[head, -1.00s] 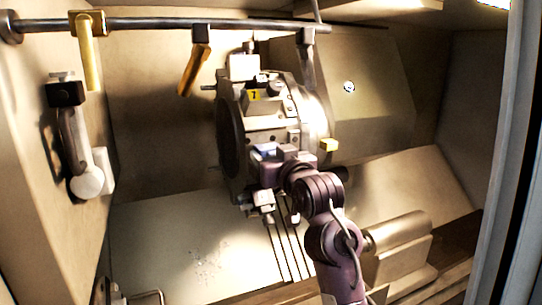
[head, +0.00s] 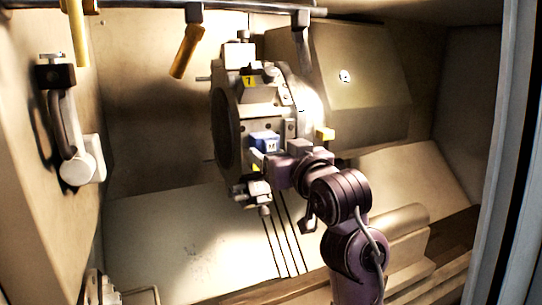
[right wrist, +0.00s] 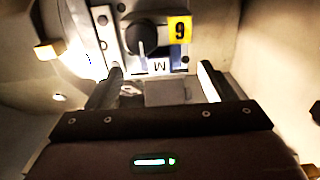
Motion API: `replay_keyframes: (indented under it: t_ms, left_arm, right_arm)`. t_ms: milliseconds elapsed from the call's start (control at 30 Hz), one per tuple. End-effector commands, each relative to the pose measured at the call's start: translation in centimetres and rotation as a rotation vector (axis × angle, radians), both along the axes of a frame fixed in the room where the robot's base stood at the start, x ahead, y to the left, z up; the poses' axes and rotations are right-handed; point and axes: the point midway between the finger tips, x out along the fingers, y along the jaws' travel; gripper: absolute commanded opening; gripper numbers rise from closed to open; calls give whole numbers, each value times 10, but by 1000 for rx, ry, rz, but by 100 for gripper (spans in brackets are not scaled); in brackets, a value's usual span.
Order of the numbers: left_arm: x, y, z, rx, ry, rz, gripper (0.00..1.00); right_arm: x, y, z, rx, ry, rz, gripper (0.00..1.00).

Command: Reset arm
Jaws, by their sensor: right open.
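My right arm rises from the bottom of the head view to the tool turret (head: 226,125), a round grey drum with tool blocks on its rim. My right gripper (head: 262,158) is at the turret's lower front, just below a blue block (head: 265,142) with a white mark. In the right wrist view my right gripper (right wrist: 156,86) is open, with its two fingers spread apart. A grey block (right wrist: 166,92) shows beyond and between them; I cannot tell whether they touch anything. Nothing is visibly held. My left gripper is not in view.
Yellow-ended nozzles (head: 186,52) hang from the overhead pipe (head: 240,7). A jointed probe arm (head: 66,130) is on the left wall. A grey tailstock-like body (head: 402,226) is behind my right arm. The door frame (head: 497,150) edges the right side. The sloped floor left of centre is clear.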

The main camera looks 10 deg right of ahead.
Motion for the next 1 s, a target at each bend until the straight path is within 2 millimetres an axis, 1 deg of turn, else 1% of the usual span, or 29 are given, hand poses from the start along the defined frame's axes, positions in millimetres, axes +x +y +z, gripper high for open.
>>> replay_keyframes:
  t_ms: [33,167,467,567,667,767,800,867,900,967,1000]
  left_arm:
    - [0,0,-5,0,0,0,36]
    - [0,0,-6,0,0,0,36]
    - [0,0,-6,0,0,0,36]
    - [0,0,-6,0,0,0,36]
    - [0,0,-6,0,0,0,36]
    - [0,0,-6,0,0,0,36]
    - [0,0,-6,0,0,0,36]
    - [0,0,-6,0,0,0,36]
    - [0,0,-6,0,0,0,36]
    - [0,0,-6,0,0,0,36]
    - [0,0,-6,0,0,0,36]
  right_arm:
    - [-6,-1,-2,0,-2,0,76]
    - [-13,-3,0,0,-1,-1,76]
    - [-14,-3,0,0,0,-1,76]
    - [-14,-4,-10,-4,22,-5,76]
    - [-16,-9,-46,-18,95,-18,76]
    - [-25,-16,-108,-44,230,-38,76]
    - [-33,-19,-137,-57,297,-46,76]
    - [-48,-24,-181,-78,400,-57,76]
    - [-61,-27,-209,-94,468,-62,76]
    - [-82,-31,-249,-115,572,-68,76]
    - [-99,-33,-275,-131,641,-71,76]
